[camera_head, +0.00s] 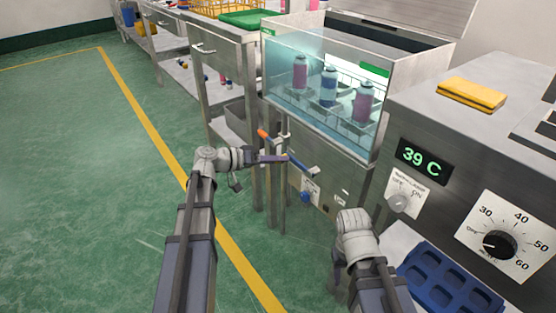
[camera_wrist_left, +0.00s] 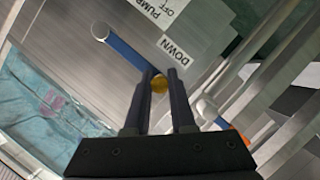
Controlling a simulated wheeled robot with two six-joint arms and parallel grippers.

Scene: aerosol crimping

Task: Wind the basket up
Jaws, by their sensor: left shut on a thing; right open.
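A basket (camera_head: 312,107) with three cans, two pinkish-purple and one blue, stands inside the glass-walled water bath (camera_head: 290,62).
A grey machine (camera_head: 430,110) with a "39 C" display and a dial stands at the right. A blue tray (camera_head: 450,285) lies below it. A yellow cloth (camera_head: 471,93) is on top. Benches with crates stand behind. The green floor at left is clear.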

